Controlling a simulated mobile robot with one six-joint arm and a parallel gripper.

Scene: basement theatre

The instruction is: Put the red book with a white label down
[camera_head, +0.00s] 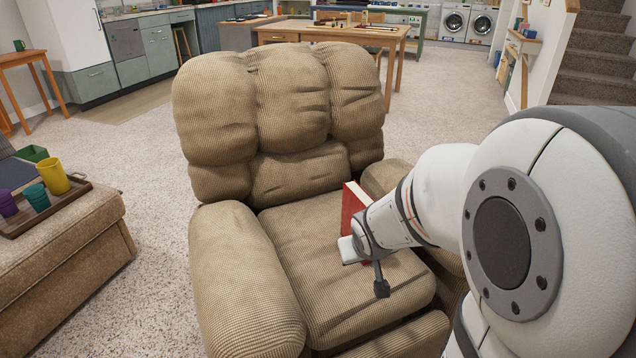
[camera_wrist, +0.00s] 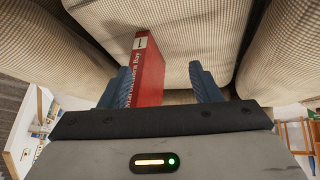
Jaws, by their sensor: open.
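The red book (camera_head: 352,206) stands upright on the seat of the tan recliner (camera_head: 330,285), near the armrest on the right. In the wrist view the red book (camera_wrist: 150,75) shows its spine with lettering and a white label (camera_wrist: 141,42) at one end. My gripper (camera_head: 365,268) is at the book, over the seat. In the wrist view my gripper (camera_wrist: 160,75) is open, with the book between its blue fingers. The book is close to the left finger, and a clear gap separates it from the right finger. My arm hides part of the book in the head view.
The recliner's thick armrests and backrest enclose the seat; its left part is bare. An ottoman (camera_head: 75,245) at left holds a tray (camera_head: 75,190) with several cups. A wooden table (camera_head: 335,35) stands behind. Carpet is open on both sides.

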